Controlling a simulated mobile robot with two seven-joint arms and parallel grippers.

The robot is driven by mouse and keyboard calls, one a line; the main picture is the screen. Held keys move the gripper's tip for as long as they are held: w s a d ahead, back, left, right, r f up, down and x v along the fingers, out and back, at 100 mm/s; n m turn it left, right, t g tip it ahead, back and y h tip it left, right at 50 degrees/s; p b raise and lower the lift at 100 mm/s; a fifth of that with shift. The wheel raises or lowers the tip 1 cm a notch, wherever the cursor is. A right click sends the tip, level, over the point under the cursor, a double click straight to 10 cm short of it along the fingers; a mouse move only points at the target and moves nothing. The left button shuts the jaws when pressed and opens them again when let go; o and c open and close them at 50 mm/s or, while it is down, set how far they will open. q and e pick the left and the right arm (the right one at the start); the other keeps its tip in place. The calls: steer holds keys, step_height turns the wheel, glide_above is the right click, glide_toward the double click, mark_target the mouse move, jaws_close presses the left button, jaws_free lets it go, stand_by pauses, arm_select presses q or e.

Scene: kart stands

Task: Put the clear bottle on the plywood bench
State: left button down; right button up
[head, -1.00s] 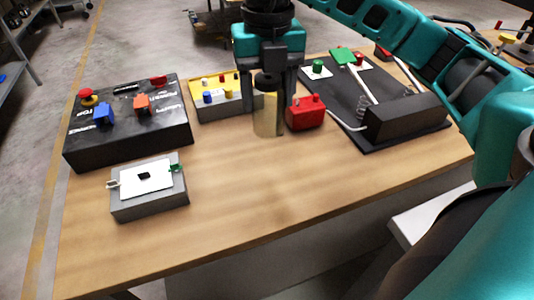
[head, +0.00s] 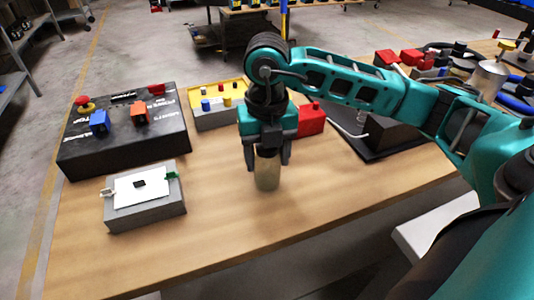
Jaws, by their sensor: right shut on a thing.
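The clear bottle (head: 267,174) is upright between the fingers of my right gripper (head: 267,160), which points down and is shut on it. The gripper hides the upper part of the bottle. The bottle is over the middle of the plywood bench (head: 220,222), low, near the bench top. I cannot tell whether its base touches the wood. My left gripper is not in view.
A black control box (head: 125,135) and a grey box with a white plate (head: 145,205) stand at the left. A yellow-topped box (head: 215,113) and a red box (head: 312,119) are behind the gripper. A black board (head: 365,148) lies at the right. The front middle is clear.

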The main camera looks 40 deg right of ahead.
steer(key=shift+f, duration=0.1)
steer(key=o, duration=0.8)
steer(key=shift+o, duration=1.3)
steer(key=shift+r, duration=0.4)
step_height(320, 180, up, 12)
steer(key=shift+f+p, duration=0.2)
steer(key=shift+p, duration=0.65)
